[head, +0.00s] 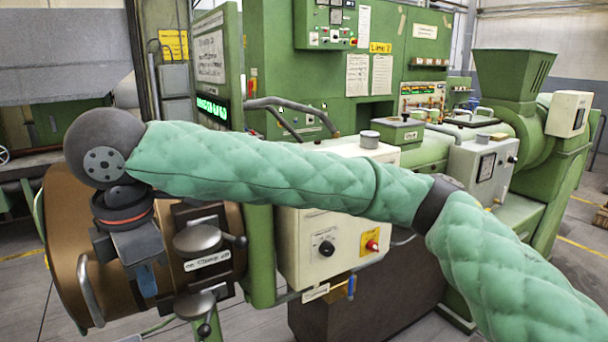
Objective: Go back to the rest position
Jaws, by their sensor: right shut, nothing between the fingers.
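My right arm, in a green quilted sleeve, comes in from the lower right and reaches across the view to the left. My right gripper (147,283) hangs below the dark round wrist at its end, pointing down. Its fingers are shut with nothing between them. It is in front of the brown extruder barrel head (68,240), left of the grey clamp knobs (198,238). I cannot tell whether it touches the barrel head. My left gripper is not in view.
A white control box (302,262) with a red switch stands behind my forearm. The green extruder with its hopper (512,75) is at the right, and a tall green cabinet (285,75) stands behind. Grey floor (250,325) shows at the bottom.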

